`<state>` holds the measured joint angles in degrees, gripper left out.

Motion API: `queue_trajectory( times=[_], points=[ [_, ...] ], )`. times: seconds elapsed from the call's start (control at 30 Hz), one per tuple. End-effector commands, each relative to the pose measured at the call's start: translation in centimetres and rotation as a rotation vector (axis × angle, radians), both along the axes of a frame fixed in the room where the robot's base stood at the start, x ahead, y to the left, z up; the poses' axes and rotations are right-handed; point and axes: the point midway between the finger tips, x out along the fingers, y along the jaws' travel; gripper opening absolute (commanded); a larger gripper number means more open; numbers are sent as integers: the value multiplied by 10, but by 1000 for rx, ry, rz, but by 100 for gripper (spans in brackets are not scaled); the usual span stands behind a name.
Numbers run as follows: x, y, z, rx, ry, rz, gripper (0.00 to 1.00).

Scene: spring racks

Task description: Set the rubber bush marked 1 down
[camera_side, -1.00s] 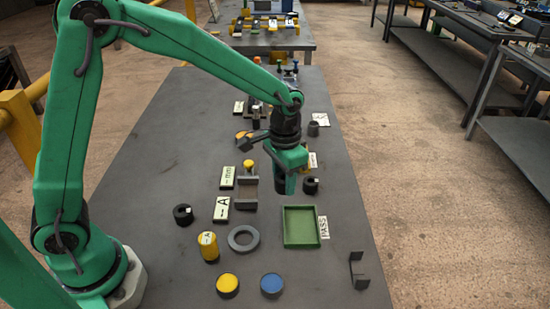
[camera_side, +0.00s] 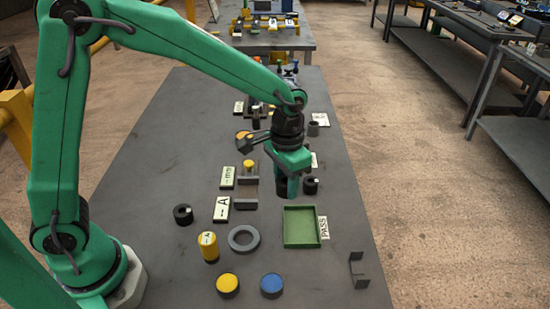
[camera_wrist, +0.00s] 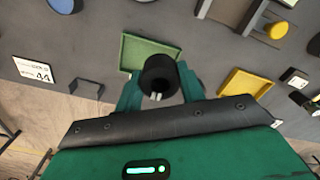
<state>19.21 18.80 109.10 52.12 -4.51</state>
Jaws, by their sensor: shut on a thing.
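My gripper (camera_side: 290,187) hangs over the table, just behind the green tray (camera_side: 285,241). In the wrist view its green fingers are shut on a black rubber bush (camera_wrist: 158,72), a thick ring with white marks on its lower side. I cannot read the number. The held bush overlaps the lower right part of the green tray (camera_wrist: 132,56) in that view. In the side view it is mostly lost in the dark area between the fingers. A second black bush (camera_side: 311,186) with a white mark shows just right of the gripper, and a third (camera_side: 183,214) stands at the left.
A PASS card (camera_side: 324,227) lies at the tray's right side. A grey ring (camera_side: 230,239), yellow cylinder (camera_side: 209,247), yellow disc (camera_side: 228,284), blue disc (camera_side: 272,284) and dark bracket (camera_side: 357,271) stand nearer. A yellow tray (camera_wrist: 242,97) lies right of my gripper in the wrist view.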

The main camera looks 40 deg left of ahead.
Motion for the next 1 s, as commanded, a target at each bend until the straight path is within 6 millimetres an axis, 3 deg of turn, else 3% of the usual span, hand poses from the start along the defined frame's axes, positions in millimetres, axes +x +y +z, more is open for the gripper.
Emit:
queue_trajectory(
  times=[0.17, 0.6, 1.0],
  points=[
    [-10, 5, 3, 0, -1, 54, 16],
    [-63, 27, 11, 0, -2, 342, 16],
    [-68, 34, 8, 0, 1, 390, 16]
  ],
)
